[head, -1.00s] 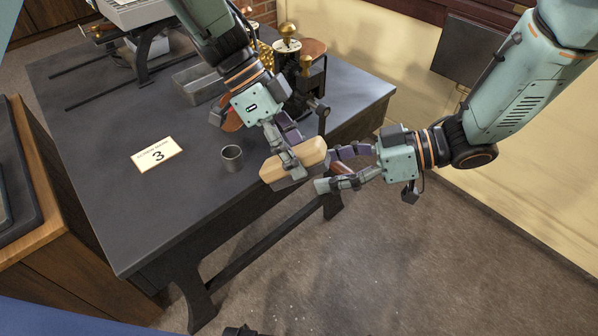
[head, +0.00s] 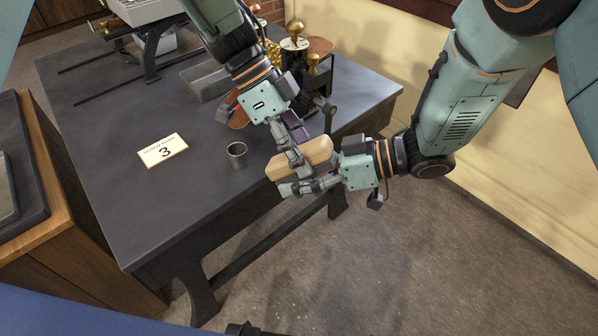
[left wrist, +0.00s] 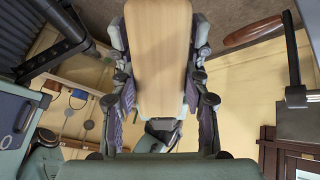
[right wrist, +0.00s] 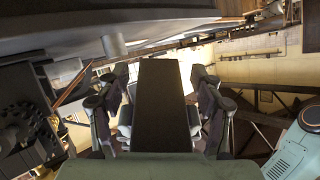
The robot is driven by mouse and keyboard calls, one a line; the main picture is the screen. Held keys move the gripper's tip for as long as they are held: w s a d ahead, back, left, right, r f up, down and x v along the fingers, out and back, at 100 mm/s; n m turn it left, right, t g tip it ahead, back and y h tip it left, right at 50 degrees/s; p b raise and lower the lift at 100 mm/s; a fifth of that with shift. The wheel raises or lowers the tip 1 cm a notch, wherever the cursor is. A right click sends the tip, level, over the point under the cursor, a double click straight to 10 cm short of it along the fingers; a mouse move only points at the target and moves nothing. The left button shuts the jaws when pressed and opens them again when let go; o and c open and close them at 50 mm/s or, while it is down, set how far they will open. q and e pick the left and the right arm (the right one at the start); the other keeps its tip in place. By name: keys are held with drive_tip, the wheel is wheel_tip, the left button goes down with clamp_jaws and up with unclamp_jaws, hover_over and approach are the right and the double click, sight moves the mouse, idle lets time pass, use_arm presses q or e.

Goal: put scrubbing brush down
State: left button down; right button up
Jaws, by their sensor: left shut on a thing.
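The scrubbing brush (head: 318,150) has a pale wooden back and is held just off the table's front right edge. My left gripper (head: 297,152) is shut on it from above. In the left wrist view, the brush's wooden back (left wrist: 158,60) lies between the fingers. My right gripper (head: 303,172) reaches in from the right, with its fingers on either side of the brush. In the right wrist view, the brush's dark face (right wrist: 161,105) stands between the fingers, with narrow gaps beside it. The far right finger is hidden in the head view.
The dark table (head: 130,215) holds a small grey cup (head: 237,155), a card marked 3 (head: 163,151), a metal tray (head: 205,82) and a brass-knobbed device (head: 294,42). The table's front left is clear. A wooden cabinet (head: 50,215) stands at left.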

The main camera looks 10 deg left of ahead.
drive_tip(key=c, duration=1)
use_arm(q)
drive_tip(key=c, duration=0.6)
unclamp_jaws()
use_arm(e)
drive_tip(key=shift+c, duration=0.3)
